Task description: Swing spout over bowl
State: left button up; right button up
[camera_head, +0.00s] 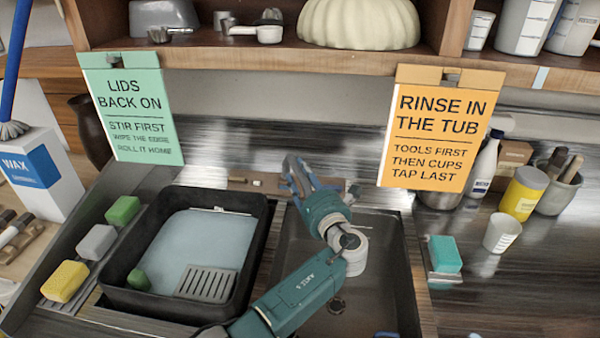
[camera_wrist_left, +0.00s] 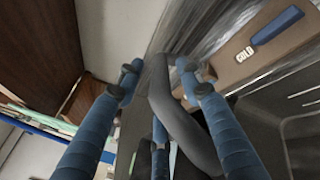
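In the left wrist view, a dark grey curved tube, seemingly the spout (camera_wrist_left: 172,108), runs between the blue fingers of my left gripper (camera_wrist_left: 158,78). The fingers stand apart around it, with a gap on the left side; the right finger is close to it. Whether any finger touches it is unclear. Small blue bits at the bottom edge of the head view may be my right gripper's fingertips.
A black tub (camera_head: 258,212) with pale blue water stands left of the sink bowl. Sponges (camera_head: 97,242) line its left. In the wrist view, a blue handle (camera_wrist_left: 277,25) sits by a COLD label. Hanging signs (camera_head: 437,130) and a shelf (camera_head: 300,62) are above.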

aim_at(308, 185)
pick_arm(q)
jog(key=v, duration=0.6)
jog(key=shift+w, duration=0.1)
